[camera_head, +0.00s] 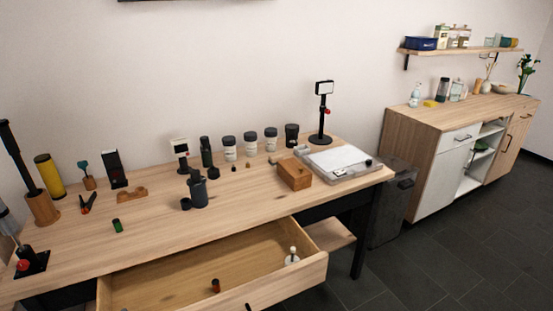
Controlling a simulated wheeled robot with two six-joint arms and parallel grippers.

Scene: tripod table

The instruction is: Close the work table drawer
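The work table (150,228) is a light wood top on dark legs. Its drawer (185,279) is pulled far out toward me, below the front edge, with its interior showing. A dark handle shows at the bottom edge of the picture, on the drawer's front. Inside the drawer lie a small dark brown cylinder (216,286) and a small white-topped item (292,257) near the right wall. Neither of my grippers is in view.
Bottles, jars, a wooden box (294,174), a clear-lidded tray (338,161) and a black stand (321,118) stand on the table. A stool-like wooden surface (330,234) is right of the drawer. A cabinet (446,150) stands at right; dark floor between is partly free.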

